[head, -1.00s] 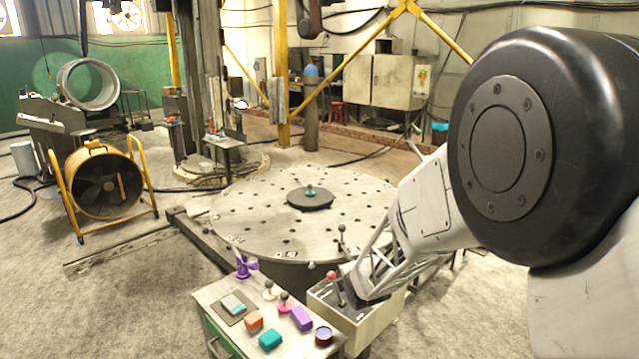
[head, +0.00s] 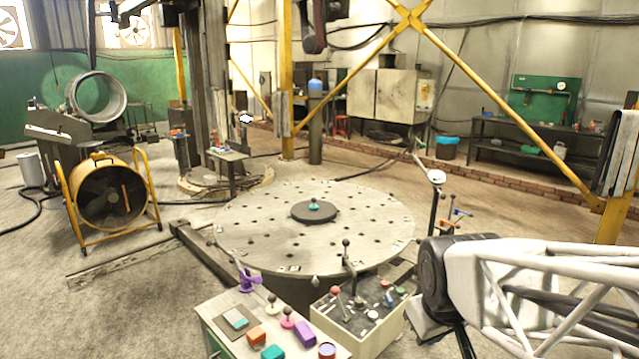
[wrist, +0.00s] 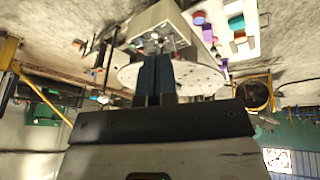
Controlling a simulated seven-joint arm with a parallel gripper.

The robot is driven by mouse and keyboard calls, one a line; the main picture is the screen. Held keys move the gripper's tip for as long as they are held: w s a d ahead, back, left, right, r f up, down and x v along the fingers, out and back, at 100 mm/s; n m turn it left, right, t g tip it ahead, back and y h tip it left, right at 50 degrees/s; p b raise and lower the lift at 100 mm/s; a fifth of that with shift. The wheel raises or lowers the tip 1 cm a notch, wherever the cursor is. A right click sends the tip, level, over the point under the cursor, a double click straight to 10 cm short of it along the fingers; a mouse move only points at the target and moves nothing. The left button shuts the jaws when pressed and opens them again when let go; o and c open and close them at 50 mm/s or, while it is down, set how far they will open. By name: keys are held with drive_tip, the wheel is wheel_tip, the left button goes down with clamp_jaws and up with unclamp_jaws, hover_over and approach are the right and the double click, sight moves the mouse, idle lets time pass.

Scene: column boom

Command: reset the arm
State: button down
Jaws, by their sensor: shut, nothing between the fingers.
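My gripper (wrist: 154,58) shows in the wrist view as two dark fingers lying side by side, shut and empty. The fingers point toward the control box (wrist: 150,22) and the round table (wrist: 205,82), which look upside down in this view. Whether they touch anything is hard to tell, but nothing is held. In the head view my arm (head: 520,275) comes in at the lower right as a white lattice link with a dark joint. My gripper itself is not visible in the head view.
The head view shows the round perforated table (head: 260,240) with a dark disc (head: 300,213) on it. The control box (head: 375,340) with levers stands in front, beside a small bench (head: 222,308) holding coloured blocks and knobs. A yellow-framed fan (head: 108,195) stands left.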

drive_tip(key=s+m+g, duration=0.1)
drive_tip(key=s+m, duration=0.2)
drive_tip(key=s, duration=0.6)
drive_tip(key=shift+s+d+r+m+g, duration=0.15)
drive_tip(key=shift+s+r+m+g, duration=0.15)
drive_tip(key=shift+r+m, duration=0.15)
idle(0.4)
